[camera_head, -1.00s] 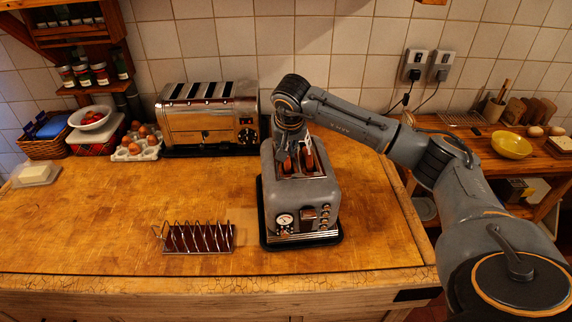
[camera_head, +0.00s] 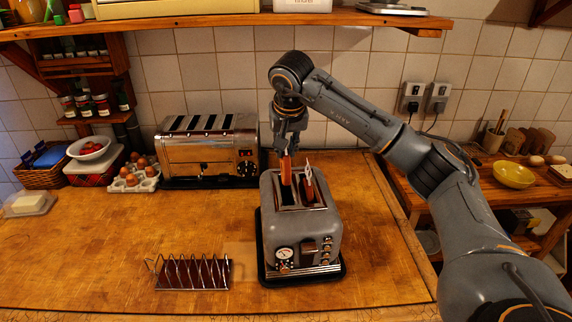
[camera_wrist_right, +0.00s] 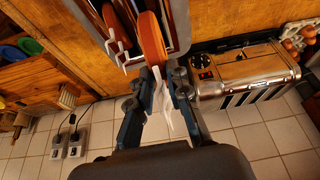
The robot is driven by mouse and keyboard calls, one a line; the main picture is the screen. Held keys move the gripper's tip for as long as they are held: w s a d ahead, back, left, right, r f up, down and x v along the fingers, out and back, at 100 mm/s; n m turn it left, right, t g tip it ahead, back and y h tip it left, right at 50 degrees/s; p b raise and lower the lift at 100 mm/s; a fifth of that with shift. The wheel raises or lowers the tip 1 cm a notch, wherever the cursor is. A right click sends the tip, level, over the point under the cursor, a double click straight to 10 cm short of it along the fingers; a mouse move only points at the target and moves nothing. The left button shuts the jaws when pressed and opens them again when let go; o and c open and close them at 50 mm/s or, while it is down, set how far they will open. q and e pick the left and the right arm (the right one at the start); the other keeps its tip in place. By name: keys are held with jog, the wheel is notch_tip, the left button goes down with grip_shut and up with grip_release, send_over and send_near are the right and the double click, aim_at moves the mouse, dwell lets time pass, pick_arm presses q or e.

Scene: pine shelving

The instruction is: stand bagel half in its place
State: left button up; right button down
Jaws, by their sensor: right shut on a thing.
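A grey two-slot toaster (camera_head: 301,231) stands on a black tray at the middle of the counter. A brown-orange bagel half (camera_head: 286,170) stands upright, its lower end at the left slot. It also shows edge-on in the right wrist view (camera_wrist_right: 152,40). A second bagel half (camera_head: 308,184) sits in the right slot, beside a pale wire piece. A wire toast rack (camera_head: 193,272) with a dark red base stands empty at front left. My left gripper is out of view.
A chrome toaster (camera_head: 209,147) stands by the back wall, with an egg tray (camera_head: 134,176) left of it. A wooden shelf (camera_head: 240,18) crosses above. The counter between the rack and the back items is clear.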

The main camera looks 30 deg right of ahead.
pick_arm(q)
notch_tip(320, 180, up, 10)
jog(key=p, duration=0.9)
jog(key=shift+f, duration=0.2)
pick_arm(e)
notch_tip(320, 180, up, 11)
